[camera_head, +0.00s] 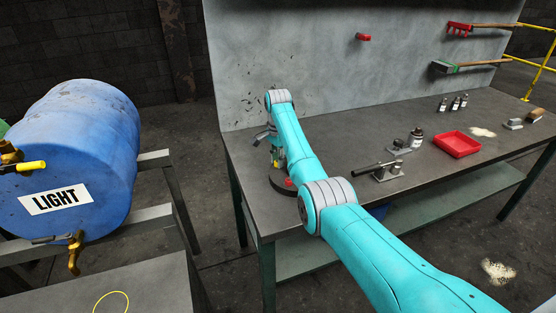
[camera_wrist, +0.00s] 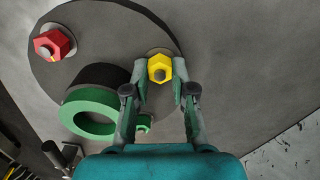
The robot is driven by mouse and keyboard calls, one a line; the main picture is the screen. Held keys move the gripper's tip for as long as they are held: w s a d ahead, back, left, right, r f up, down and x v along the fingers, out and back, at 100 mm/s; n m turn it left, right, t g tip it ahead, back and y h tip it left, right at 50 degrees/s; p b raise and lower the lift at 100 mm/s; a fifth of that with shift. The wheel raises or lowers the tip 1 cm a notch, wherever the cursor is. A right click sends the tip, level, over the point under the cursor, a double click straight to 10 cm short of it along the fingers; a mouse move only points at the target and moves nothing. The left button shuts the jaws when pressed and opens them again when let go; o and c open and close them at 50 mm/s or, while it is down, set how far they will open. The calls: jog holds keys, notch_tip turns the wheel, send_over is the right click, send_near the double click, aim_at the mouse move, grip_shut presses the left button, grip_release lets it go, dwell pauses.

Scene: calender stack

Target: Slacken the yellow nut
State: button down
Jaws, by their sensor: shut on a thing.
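The yellow nut (camera_wrist: 160,68) is a hex nut on a bolt with a washer, near the edge of a dark round plate (camera_wrist: 100,30) in the wrist view. My gripper (camera_wrist: 160,72) has one finger on each side of the yellow nut and is shut on it. A red nut (camera_wrist: 53,43) sits on the same plate to the upper left.
A green ring (camera_wrist: 88,113) with a dark body lies close left of my gripper. The workbench (camera_head: 330,140) also carries a red tray (camera_head: 457,144), a clamp-like tool (camera_head: 384,172) and small bottles.

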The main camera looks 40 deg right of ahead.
jog(key=n, duration=0.4)
jog(key=shift+n, duration=0.3)
jog(key=n, duration=0.4)
jog(key=shift+w+n, duration=0.1)
jog(key=shift+n, duration=0.2)
jog(key=n, duration=0.9)
jog(key=shift+a, duration=0.1)
jog(key=shift+n, duration=0.3)
jog(key=c, duration=1)
grip_release()
jog(key=shift+o, duration=0.2)
notch_tip(320, 180, up, 12)
